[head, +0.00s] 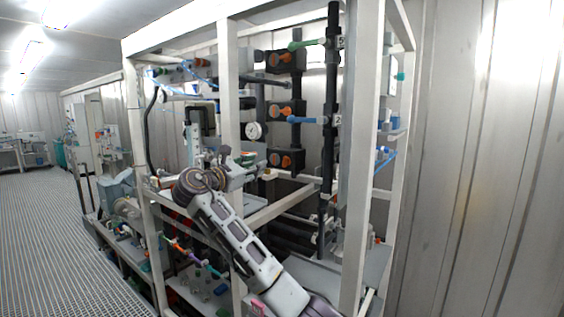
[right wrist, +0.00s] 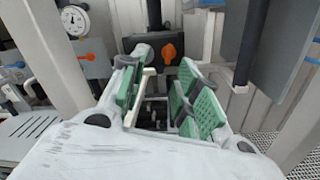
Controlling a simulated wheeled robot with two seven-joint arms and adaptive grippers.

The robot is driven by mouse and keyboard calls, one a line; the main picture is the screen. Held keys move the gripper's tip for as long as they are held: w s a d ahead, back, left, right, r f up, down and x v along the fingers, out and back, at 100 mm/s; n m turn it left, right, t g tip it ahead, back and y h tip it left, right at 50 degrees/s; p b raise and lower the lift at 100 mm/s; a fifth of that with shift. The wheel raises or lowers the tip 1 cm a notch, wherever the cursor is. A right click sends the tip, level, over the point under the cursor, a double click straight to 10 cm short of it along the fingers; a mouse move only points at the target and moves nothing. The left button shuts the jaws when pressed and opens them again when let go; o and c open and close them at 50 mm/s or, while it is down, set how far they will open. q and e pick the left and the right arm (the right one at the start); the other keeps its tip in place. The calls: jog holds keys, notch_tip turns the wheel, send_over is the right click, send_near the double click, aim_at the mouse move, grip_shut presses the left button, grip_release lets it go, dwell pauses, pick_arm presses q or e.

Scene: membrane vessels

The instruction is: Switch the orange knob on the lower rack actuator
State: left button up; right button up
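The lower rack actuator is a black box (head: 297,159) with an orange knob (head: 286,161) on its front, in the middle of the head view. In the right wrist view the orange knob (right wrist: 169,52) shows at the top middle, beyond my fingertips. My right gripper (head: 247,165) is to the left of this knob in the head view. In the right wrist view my right gripper (right wrist: 164,82) is open, with green pads on both fingers and nothing between them. The knob appears apart from the fingers. My left gripper is in neither view.
Two more black actuators with orange knobs, a middle one (head: 284,112) and an upper one (head: 277,58), sit above. A pale frame post (head: 228,95) and a pressure gauge (head: 253,131) stand near my gripper. A grey panel (right wrist: 265,40) is close on the right.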

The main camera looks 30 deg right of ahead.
aim_at(284, 160)
jog(key=shift+s+d+f+n+g, duration=0.3)
jog(key=shift+s+n+g, duration=0.2)
jog(key=shift+n, duration=0.4)
jog(key=shift+p+x, duration=1.6)
jog(key=shift+x, duration=5.25)
grip_shut()
